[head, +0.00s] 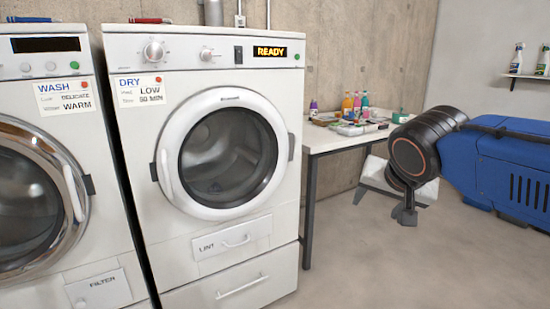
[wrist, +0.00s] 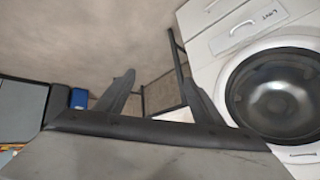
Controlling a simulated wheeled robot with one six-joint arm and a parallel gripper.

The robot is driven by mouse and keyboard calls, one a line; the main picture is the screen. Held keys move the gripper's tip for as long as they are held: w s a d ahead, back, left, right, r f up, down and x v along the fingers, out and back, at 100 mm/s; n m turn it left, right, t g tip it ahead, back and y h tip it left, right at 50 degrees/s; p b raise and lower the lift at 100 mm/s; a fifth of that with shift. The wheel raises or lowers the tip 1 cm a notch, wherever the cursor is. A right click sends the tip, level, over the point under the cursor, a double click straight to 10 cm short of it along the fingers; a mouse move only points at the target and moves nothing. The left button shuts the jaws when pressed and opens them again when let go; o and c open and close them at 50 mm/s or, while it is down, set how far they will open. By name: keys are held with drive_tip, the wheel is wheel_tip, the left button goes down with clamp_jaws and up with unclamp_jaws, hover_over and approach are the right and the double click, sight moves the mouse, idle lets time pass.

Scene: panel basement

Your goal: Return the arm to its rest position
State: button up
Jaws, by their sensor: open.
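My arm, blue with a black wrist, reaches in from the right in the head view. My gripper (head: 405,216) hangs below the black wrist, in front of the white object by the table and to the right of the dryer (head: 215,150). In the wrist view my gripper (wrist: 160,95) has its two dark fingers spread wide apart with nothing between them. The dryer also shows in the wrist view (wrist: 235,60), at the right, turned upside down. The gripper is apart from the dryer.
A washer (head: 40,170) stands left of the dryer. A white table (head: 340,138) with bottles (head: 356,104) and a tray stands behind, against the wall. A shelf (head: 525,77) with spray bottles hangs at the far right. The floor (head: 370,275) in front is clear.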

drive_tip(key=s+d+f+n+g, duration=0.1)
drive_tip(key=s+d+f+n, duration=0.1)
drive_tip(key=s+f, duration=0.6)
drive_tip(key=s+d+f+n+g, duration=0.2)
drive_tip(key=s+d+f+n, duration=0.1)
drive_tip(key=s+f, duration=0.5)
drive_tip(key=shift+s+d+f+y, duration=0.15)
drive_tip(key=shift+d+f+y, duration=0.25)
drive_tip(key=shift+d+f, duration=0.1)
